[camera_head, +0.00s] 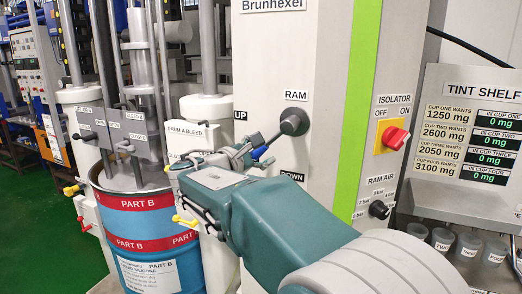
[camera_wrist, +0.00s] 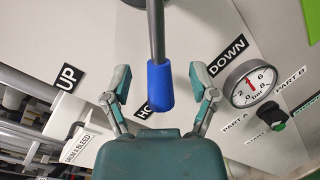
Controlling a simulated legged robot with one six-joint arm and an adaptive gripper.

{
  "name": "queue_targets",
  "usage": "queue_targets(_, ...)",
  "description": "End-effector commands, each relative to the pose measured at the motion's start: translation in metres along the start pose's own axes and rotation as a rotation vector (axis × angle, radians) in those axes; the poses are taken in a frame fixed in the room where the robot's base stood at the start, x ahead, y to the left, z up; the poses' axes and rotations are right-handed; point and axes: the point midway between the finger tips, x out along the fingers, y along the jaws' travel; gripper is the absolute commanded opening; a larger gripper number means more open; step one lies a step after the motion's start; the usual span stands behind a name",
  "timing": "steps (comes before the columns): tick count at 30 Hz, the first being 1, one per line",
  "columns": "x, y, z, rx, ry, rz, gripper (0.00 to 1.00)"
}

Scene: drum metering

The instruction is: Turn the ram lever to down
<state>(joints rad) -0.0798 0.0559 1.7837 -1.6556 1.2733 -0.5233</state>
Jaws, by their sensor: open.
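The ram lever shows in the head view as a dark round hub (camera_head: 293,122) on the white cabinet, with its arm slanting down and left to a blue grip (camera_head: 259,152). In the wrist view its grey rod (camera_wrist: 156,35) ends in the blue grip (camera_wrist: 160,88). The grip lies over the partly hidden "HO…" label (camera_wrist: 146,109), between "UP" (camera_wrist: 68,77) and "DOWN" (camera_wrist: 227,57). My gripper (camera_wrist: 161,80) is open, with one finger on each side of the blue grip and a visible gap on both sides. My gripper (camera_head: 258,148) also shows at the lever's end in the head view.
A red isolator switch (camera_head: 395,138) is on the cabinet. A blue drum (camera_head: 155,235) stands left, and a tint shelf with cups (camera_head: 442,238) is right.

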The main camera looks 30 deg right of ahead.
Motion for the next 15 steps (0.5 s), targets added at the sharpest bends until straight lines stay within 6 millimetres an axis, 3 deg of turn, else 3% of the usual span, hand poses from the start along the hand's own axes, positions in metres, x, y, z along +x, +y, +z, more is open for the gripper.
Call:
queue_targets(2,-0.0002,0.0001,0.0000,0.000,0.000,0.000,0.75)
queue_targets(3,-0.0002,0.0000,0.0000,0.000,0.000,0.000,0.66)
queue_targets(7,-0.0003,0.0000,0.0001,0.000,0.000,0.000,0.08)
queue_targets(8,-0.0003,0.0000,0.0001,0.000,0.000,0.000,0.00)
queue_targets(15,-0.0003,-0.0001,0.0002,-0.002,-0.001,0.000,0.00)
